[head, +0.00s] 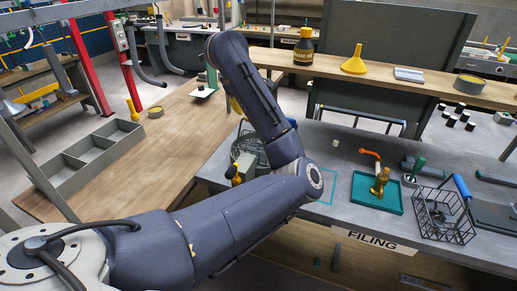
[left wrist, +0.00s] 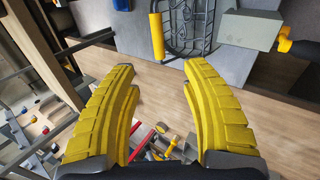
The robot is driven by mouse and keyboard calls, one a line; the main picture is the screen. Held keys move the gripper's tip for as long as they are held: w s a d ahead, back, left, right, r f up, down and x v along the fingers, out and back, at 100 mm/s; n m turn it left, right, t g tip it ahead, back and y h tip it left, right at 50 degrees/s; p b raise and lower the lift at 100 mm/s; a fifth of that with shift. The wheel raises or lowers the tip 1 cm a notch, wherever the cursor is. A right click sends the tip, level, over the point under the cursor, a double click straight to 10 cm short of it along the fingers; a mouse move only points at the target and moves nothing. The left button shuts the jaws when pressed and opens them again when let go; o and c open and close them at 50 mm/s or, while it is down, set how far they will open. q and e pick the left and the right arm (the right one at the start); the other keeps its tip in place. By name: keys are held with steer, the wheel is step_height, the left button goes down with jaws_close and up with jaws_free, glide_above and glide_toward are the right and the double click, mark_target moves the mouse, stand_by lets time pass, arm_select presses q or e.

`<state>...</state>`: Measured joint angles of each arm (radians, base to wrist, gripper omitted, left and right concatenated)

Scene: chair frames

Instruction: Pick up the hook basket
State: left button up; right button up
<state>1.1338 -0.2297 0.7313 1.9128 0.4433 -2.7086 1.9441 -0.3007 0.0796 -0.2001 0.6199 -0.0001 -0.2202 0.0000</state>
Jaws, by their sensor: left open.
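A dark wire basket (head: 240,150) lies on the grey bench top, partly hidden behind my left arm in the head view. It seems to be the dark wire basket (left wrist: 197,30) with a yellow bar at the top of the left wrist view. A second dark wire basket (head: 445,217) stands at the right, with a blue handle (head: 461,187) beside its rim. I cannot tell which is the hook basket. My left gripper (left wrist: 160,75) is open and empty, its yellow fingers apart over the wooden top, short of the basket. My right gripper is not seen.
A grey block (left wrist: 250,30) is right of the basket in the left wrist view. A teal tray (head: 364,196) holding a brass-coloured part stands on the grey bench. A grey divided bin (head: 88,155) sits on the wooden bench (head: 175,130), which has clear room.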

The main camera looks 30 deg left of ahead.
arm_select(q)
steer(key=shift+x, duration=7.6)
steer(key=shift+o, duration=0.2)
steer(key=shift+w+r, duration=0.1)
steer(key=shift+w, duration=0.05)
jaws_close()
steer(key=shift+r, duration=0.1)
